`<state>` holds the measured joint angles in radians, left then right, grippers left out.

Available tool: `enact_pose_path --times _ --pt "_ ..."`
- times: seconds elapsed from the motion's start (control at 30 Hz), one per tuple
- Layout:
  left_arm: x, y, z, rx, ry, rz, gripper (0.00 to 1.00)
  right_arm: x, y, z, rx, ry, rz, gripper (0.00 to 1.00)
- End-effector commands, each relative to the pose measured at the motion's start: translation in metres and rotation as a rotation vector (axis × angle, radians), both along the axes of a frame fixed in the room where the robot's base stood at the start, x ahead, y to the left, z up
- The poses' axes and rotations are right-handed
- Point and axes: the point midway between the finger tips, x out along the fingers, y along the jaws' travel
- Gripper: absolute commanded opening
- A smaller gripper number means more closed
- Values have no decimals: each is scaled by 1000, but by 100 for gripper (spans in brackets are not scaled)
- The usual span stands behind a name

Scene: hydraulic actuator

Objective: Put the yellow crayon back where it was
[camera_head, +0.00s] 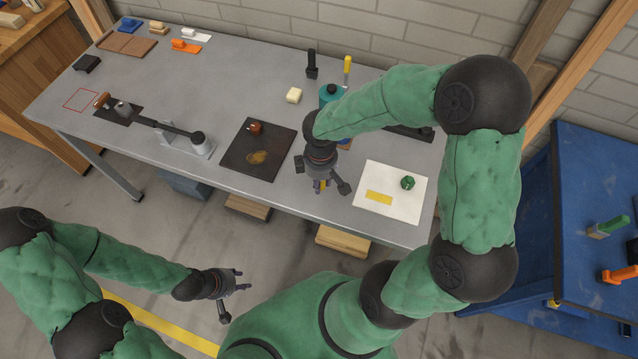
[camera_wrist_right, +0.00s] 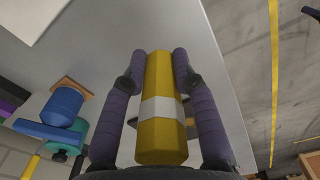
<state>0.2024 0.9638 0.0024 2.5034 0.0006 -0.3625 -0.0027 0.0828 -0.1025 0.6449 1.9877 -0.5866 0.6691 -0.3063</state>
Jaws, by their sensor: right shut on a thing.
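My right gripper (camera_head: 326,190) is over the front part of the grey table, between the dark plate and the white sheet. In the right wrist view its two purple fingers (camera_wrist_right: 163,90) are shut on the yellow crayon (camera_wrist_right: 160,138), a thick yellow stick with a white band. In the head view only a bit of yellow shows between the fingers. Whether the crayon touches the table I cannot tell. My left gripper (camera_head: 236,294) is open and empty, above the floor in front of the table.
The white sheet (camera_head: 417,220) bears a yellow rectangle (camera_head: 379,198) and a green object (camera_head: 407,183). The dark plate (camera_head: 230,163) bears a reddish-brown knob (camera_head: 255,128). A red outlined square (camera_head: 81,99) is empty.

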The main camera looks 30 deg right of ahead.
Motion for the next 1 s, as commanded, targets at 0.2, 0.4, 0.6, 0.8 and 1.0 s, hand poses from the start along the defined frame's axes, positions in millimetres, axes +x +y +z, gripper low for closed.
enact_pose_path --times 0.2,0.4,0.6,0.8,1.0 --pt "0 0 -9 0 0 0 40 20 -9 -28 0 0 0 0" --pt "0 0 -10 0 0 0 40 26 -12 -35 0 0 0 0" --pt "0 0 -20 0 0 0 40 30 -14 -62 0 1 1 0" --pt "0 0 -22 0 0 0 40 31 -14 -71 -1 -3 1 0" --pt "0 0 -23 0 0 0 40 31 -14 -71 0 -3 1 0"
